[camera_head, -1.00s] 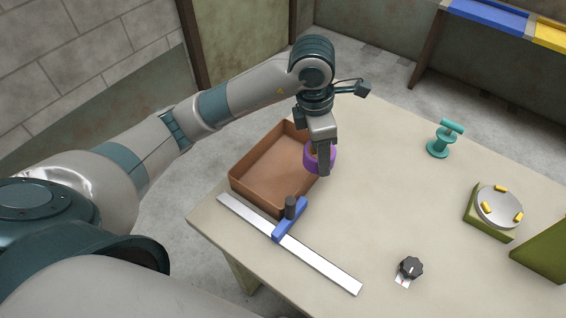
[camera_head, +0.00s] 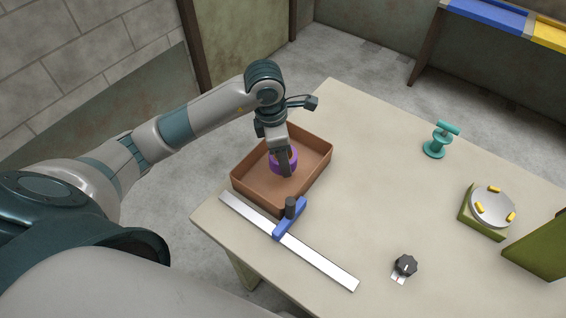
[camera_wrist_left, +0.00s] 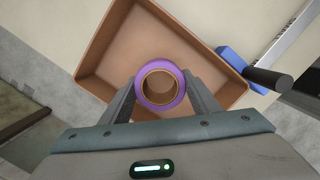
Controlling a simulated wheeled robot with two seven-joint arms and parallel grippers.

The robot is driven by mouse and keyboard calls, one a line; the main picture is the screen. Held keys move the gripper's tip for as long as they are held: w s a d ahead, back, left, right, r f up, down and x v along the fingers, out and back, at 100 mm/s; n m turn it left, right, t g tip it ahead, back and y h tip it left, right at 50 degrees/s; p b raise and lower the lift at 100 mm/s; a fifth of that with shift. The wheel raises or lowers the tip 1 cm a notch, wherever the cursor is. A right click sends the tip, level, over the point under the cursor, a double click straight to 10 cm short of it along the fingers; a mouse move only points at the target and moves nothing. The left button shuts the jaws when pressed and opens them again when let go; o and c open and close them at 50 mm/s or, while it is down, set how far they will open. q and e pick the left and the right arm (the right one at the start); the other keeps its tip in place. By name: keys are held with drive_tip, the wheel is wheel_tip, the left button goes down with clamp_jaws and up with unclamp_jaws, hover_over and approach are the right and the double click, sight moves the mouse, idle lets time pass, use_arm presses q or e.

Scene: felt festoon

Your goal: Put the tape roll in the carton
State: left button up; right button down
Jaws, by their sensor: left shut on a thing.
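The purple tape roll (camera_head: 275,158) has a brown core and is held in my left gripper (camera_head: 285,170). The left wrist view shows the tape roll (camera_wrist_left: 160,70) pinched between the two fingers of my left gripper (camera_wrist_left: 160,92). The carton is an open, shallow brown box (camera_head: 320,166) on the left part of the table. The tape roll and fingertips are over the inside of the carton (camera_wrist_left: 110,38). I cannot tell whether the roll touches its floor. My right gripper is not in view.
A metal ruler (camera_head: 325,268) with a blue slider and dark knob (camera_head: 291,217) lies in front of the carton. A black dial (camera_head: 405,265), teal spool-like stand (camera_head: 438,142) and round plate on a green base (camera_head: 493,207) stand further right. The table's middle is clear.

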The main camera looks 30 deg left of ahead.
use_arm(q)
wheel_tip(320, 180, down, 3)
drive_tip(key=shift+s+f+p, duration=0.1)
drive_tip(key=shift+f+p, duration=0.1)
drive_tip(key=shift+p, duration=0.65)
drive_tip(key=shift+f, duration=0.2)
drive_tip(key=shift+f, duration=0.1)
drive_tip(key=shift+f, duration=0.1)
drive_tip(key=o, duration=0.7)
drive_tip(key=shift+c, duration=0.2)
drive_tip(key=o, duration=0.4)
drive_tip(key=shift+r, duration=0.25)
